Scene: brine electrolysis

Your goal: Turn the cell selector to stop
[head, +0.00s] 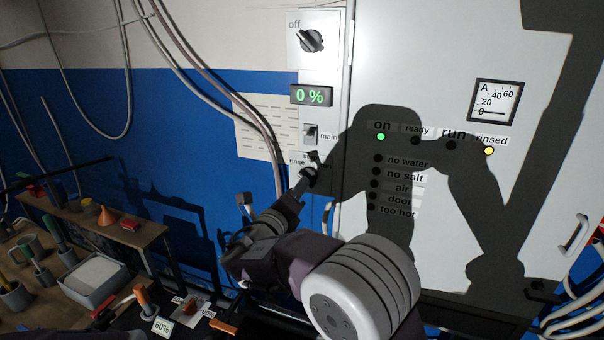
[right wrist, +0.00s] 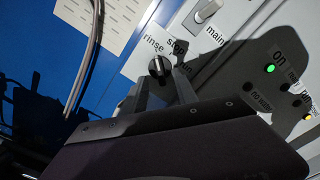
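The cell selector (right wrist: 158,66) is a small dark round knob on the light panel, with "rinse" and "stop" labels beside it and a third label partly covered. A light mark on the knob faces roughly toward the "rinse" and "stop" labels; its exact setting is hard to tell. In the head view the selector (head: 309,173) is partly hidden by my right gripper (head: 303,182). In the right wrist view the right gripper (right wrist: 163,84) is open, its two fingers apart at the near side of the knob. I cannot tell whether they touch it. My left gripper is out of view.
Above the selector are the main switch (head: 311,134), a 0 % display (head: 311,95) and an off knob (head: 311,41). The "on" lamp (head: 381,136) is green and the "rinsed" lamp (head: 489,151) yellow. Cables (head: 262,130) hang left of the selector. A cluttered bench (head: 150,236) stands lower left.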

